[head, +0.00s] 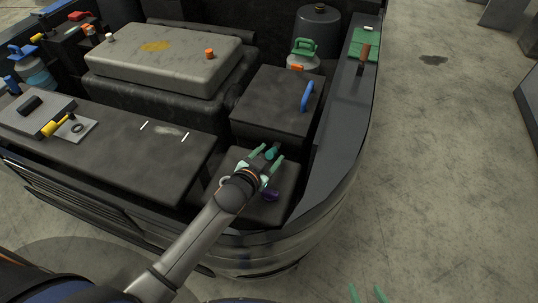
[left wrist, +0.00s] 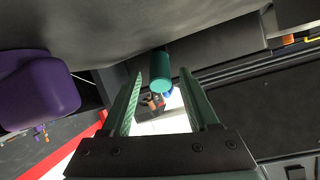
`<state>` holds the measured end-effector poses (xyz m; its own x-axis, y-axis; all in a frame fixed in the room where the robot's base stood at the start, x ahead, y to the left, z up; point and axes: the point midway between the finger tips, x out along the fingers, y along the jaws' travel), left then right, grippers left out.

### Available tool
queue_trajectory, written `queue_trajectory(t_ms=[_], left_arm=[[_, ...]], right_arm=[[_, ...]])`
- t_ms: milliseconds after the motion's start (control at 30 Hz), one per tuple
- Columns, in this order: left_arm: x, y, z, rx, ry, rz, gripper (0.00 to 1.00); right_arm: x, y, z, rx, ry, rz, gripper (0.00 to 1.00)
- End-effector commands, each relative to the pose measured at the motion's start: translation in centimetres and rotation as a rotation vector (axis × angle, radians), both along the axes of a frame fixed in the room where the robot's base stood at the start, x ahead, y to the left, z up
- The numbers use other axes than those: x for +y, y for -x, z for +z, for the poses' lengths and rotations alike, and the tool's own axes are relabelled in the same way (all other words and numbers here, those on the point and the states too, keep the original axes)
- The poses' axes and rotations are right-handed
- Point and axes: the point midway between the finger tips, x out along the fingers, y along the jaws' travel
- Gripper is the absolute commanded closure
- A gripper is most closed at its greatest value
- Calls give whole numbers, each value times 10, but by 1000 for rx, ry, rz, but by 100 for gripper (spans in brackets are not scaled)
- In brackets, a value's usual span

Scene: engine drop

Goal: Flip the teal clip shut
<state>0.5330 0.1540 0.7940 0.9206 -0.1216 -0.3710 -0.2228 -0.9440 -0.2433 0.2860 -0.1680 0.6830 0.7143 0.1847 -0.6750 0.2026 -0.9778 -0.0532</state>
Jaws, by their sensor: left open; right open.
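The teal clip (head: 272,151) is a small rounded teal piece at the front edge of the dark box in the engine bay. In the left wrist view the teal clip (left wrist: 171,72) shows as a short cylinder between and beyond the fingertips. Whether it touches a finger I cannot tell. My left gripper (head: 268,158) is open around the near side of the clip; its two green fingers also show in the left wrist view (left wrist: 161,78). My right gripper (head: 368,293) is open and empty at the bottom edge, over the floor, far from the clip.
A purple knob (head: 270,195) sits just below my left gripper. The dark box (head: 275,104) with a blue handle (head: 307,96) stands behind the clip. The bay's curved rim (head: 340,140) runs along the right. Open floor lies beyond it.

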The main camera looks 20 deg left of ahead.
Motion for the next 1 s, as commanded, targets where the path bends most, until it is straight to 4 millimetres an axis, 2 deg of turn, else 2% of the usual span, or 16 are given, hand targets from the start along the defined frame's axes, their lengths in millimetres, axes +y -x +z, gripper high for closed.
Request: queue_trajectory(t_ms=[67,600,1000], left_arm=[[0,0,0,0,0,0,40],[0,0,0,1,0,0,100],[0,1,0,1,0,0,100]], right_arm=[[0,0,0,-1,0,0,33],[0,-1,1,-2,0,-1,33],[0,-1,1,-2,0,-1,33]])
